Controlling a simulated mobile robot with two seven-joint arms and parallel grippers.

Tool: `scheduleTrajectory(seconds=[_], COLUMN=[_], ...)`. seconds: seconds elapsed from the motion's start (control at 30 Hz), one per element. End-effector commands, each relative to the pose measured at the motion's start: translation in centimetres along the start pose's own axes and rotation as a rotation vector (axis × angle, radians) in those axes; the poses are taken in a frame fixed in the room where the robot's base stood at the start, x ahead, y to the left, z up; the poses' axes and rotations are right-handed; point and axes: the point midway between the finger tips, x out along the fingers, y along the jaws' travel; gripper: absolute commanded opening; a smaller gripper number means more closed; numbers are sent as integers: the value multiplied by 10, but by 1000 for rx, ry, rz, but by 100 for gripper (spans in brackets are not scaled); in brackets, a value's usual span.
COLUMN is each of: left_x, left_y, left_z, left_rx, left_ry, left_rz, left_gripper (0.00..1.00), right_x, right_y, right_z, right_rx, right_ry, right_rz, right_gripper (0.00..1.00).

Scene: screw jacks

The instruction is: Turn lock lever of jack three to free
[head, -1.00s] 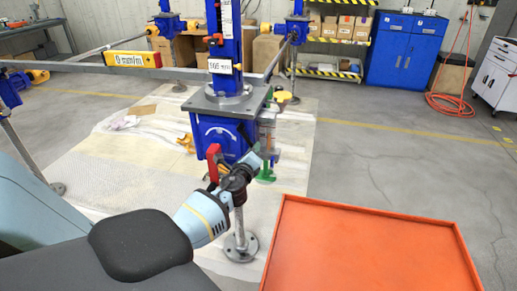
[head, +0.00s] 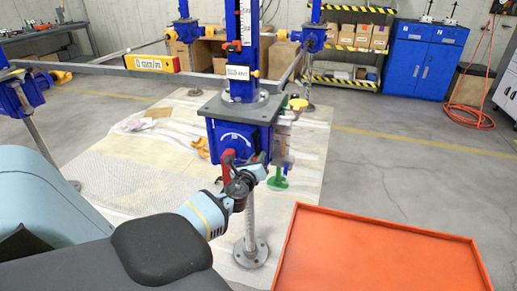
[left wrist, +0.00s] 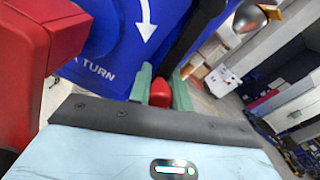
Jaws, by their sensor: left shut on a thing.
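The nearest blue jack (head: 233,132) stands on a threaded post in the middle of the head view, with a white curved arrow on its face. I cannot read a jack number. My left gripper (head: 260,166) is at its lower front face. In the left wrist view, its two greenish fingertips (left wrist: 160,88) are closed around the red end of a lever (left wrist: 160,94), beside the blue face marked "TURN" and a white arrow. A larger red part (left wrist: 28,50) stands left of the fingers; a red part (head: 228,158) also shows in the head view. My right gripper is not in view.
An orange tray (head: 375,222) lies at the front right. A grey beam with a yellow "0 mm/m" level (head: 150,63) runs left from the jack. More blue jacks stand at the left and back.

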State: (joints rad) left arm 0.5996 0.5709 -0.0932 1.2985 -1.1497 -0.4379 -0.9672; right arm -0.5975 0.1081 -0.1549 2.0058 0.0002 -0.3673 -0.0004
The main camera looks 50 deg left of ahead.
Motion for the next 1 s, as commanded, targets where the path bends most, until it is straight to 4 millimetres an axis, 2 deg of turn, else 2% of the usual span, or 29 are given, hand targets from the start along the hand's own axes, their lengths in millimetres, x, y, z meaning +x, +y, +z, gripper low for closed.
scheduleTrajectory(seconds=[0.03, 0.23, 0.27, 0.4, 0.43, 0.77, 1.0], left_x=[-1, -1, -1, -1, -1, -3, -29], left_y=[7, 6, 6, 5, 4, 2, 1], left_z=[-3, -3, -3, -2, -2, 0, 1], left_rx=[-1, -2, -3, -2, -2, -1, -1], left_ry=[4, 3, 3, 3, 2, 0, 0], left_rz=[14, 14, 14, 11, 10, 3, 2], left_gripper=[0, 0, 21, 39, 41, 41, 41], right_x=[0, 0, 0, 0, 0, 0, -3], right_y=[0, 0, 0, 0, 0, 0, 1], right_z=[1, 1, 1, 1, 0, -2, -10], right_rx=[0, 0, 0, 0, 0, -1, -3], right_ry=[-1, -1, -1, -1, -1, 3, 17], right_rz=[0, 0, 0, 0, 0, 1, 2], right_gripper=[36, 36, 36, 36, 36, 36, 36])
